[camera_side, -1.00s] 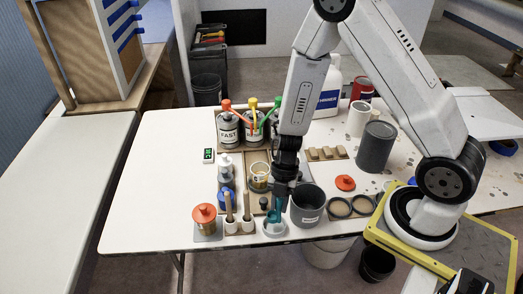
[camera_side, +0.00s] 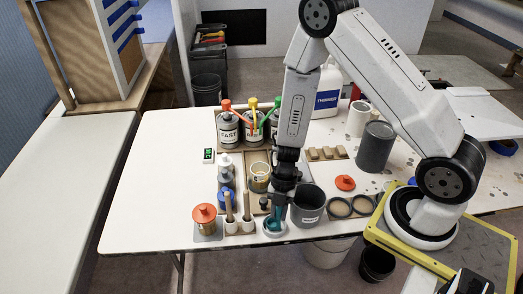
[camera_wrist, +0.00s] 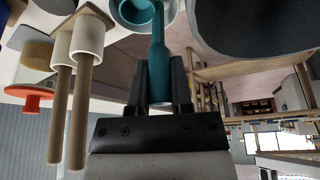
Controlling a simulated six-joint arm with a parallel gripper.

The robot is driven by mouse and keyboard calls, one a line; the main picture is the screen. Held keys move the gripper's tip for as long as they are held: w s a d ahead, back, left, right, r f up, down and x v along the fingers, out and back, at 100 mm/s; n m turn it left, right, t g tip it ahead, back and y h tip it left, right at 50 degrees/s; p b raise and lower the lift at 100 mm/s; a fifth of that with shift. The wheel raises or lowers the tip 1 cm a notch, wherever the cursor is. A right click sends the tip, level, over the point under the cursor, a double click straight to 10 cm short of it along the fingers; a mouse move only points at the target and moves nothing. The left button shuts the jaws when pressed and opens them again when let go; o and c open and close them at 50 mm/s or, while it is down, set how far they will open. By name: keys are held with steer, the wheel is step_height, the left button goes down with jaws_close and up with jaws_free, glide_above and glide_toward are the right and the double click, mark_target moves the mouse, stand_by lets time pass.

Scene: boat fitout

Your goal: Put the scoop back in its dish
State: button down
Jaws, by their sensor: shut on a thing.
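My gripper (camera_side: 279,206) points down at the front edge of the table, shut on the teal scoop. The teal scoop (camera_side: 276,221) is upright over the white dish (camera_side: 273,234). In the wrist view the scoop's handle (camera_wrist: 159,70) is between the fingers, and its head is at or inside the white dish (camera_wrist: 128,12). I cannot tell whether the scoop touches the dish's bottom.
A dark grey pot (camera_side: 309,203) stands just right of the dish. Two white cups with wooden-handled brushes (camera_side: 231,225) and an orange-lidded jar (camera_side: 205,214) stand to its left. Pump cans (camera_side: 229,130) stand behind. The left table top is clear.

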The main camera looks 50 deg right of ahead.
steer(key=shift+f, duration=0.15)
steer(key=c, duration=0.5)
jaws_free()
steer(key=shift+v, duration=6.2)
steer(key=shift+w+a, duration=0.1)
